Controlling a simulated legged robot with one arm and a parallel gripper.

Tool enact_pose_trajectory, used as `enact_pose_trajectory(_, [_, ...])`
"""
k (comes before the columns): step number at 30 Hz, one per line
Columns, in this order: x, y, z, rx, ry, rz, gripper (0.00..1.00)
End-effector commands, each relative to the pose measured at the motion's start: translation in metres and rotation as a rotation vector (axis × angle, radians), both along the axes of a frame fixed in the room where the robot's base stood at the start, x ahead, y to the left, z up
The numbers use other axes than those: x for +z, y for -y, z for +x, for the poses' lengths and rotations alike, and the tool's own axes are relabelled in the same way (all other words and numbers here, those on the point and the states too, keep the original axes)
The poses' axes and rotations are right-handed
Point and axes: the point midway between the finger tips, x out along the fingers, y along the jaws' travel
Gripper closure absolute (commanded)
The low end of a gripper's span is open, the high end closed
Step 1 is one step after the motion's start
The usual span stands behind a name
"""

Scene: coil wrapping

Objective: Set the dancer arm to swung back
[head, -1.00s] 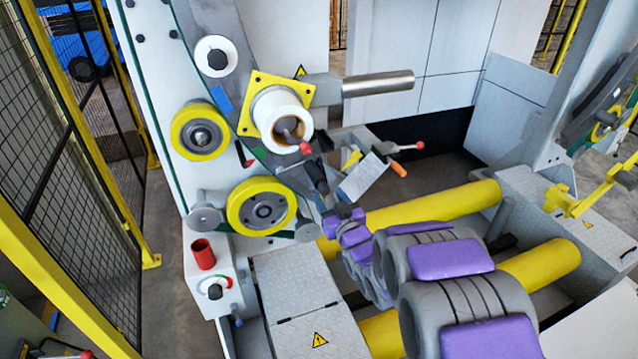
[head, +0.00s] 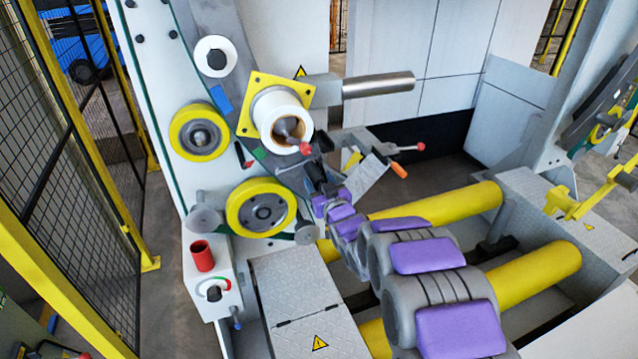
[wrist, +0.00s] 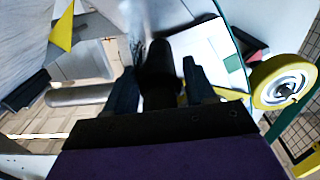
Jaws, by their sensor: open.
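My gripper (head: 318,182) is open in front of the machine's lower front, at the end of my purple and grey arm. In the wrist view a dark rounded handle end (wrist: 158,66) stands between my two spread fingers (wrist: 159,88), with a gap showing on each side. I cannot tell whether the fingers touch it. I take this handle to belong to the dancer arm; the rest of that arm is mostly hidden behind my gripper. A yellow-rimmed roller (head: 261,207) sits left of my gripper, and it appears at right in the wrist view.
A red-knobbed lever (head: 306,148) sticks out just above my gripper. An orange-tipped handle (head: 399,171) and a second red knob (head: 420,147) are to the right. A steel shaft (head: 378,85) juts out above. Yellow tubes (head: 440,207) run low behind my arm.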

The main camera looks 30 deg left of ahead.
Motion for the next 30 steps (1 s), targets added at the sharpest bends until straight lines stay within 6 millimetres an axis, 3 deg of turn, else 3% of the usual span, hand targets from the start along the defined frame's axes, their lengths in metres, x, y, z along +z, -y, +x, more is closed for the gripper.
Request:
enact_pose_trajectory(2, [0.0001, 0.0001, 0.0001, 0.0, 0.0, 0.0, 0.47])
enact_pose_trajectory(18, [0.0005, 0.0, 0.0, 0.0, 0.001, 0.001, 0.99])
enact_pose_trajectory(30, [-0.0012, 0.0002, 0.0004, 0.0, -0.019, 0.016, 1.0])
